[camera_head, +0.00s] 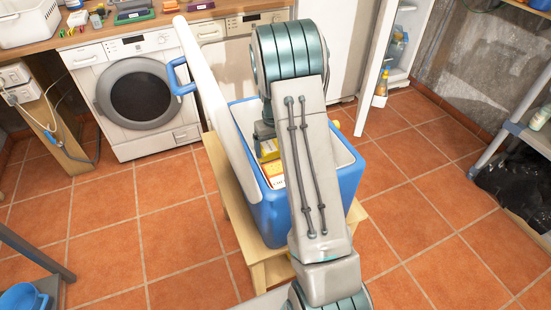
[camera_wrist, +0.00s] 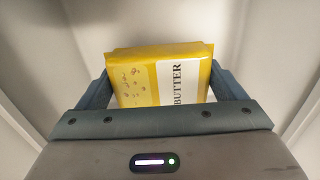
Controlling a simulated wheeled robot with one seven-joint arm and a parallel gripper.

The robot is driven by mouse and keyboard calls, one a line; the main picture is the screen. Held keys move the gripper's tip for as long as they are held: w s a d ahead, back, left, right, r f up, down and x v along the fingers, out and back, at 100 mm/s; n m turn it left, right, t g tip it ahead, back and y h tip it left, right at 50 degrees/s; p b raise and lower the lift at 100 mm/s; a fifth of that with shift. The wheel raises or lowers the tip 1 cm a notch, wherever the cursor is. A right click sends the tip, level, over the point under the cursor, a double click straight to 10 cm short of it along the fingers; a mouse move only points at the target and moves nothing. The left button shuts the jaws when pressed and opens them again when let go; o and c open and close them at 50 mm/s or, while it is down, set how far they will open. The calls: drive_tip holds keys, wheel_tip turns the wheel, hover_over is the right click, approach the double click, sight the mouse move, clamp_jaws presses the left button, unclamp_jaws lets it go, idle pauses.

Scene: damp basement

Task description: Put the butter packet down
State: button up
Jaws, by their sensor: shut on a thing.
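The butter packet (camera_wrist: 140,80) is yellow with a white panel reading "BUTTER". In the wrist view my gripper (camera_wrist: 163,78) is shut on it, with one finger at each side. In the head view the yellow packet (camera_head: 268,149) shows beside my arm, inside the opening of a blue cooler box (camera_head: 267,215). My gripper (camera_head: 266,137) is partly hidden there by my arm. White inner walls of the cooler surround the packet in the wrist view. Whether the packet touches the cooler's floor cannot be told.
The cooler stands on a wooden stool (camera_head: 262,255), its white lid (camera_head: 212,95) raised at the left. An orange and white item (camera_head: 273,174) shows inside the cooler, just below the packet. Washing machine (camera_head: 140,95) and open fridge (camera_head: 400,45) stand behind.

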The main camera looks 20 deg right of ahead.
drive_tip(key=shift+f, duration=2)
drive_tip(key=shift+f, duration=0.15)
drive_tip(key=o, duration=0.9)
wheel_tip(320, 180, up, 12)
drive_tip(key=shift+r+p, duration=0.2)
drive_tip(key=shift+p, duration=0.1)
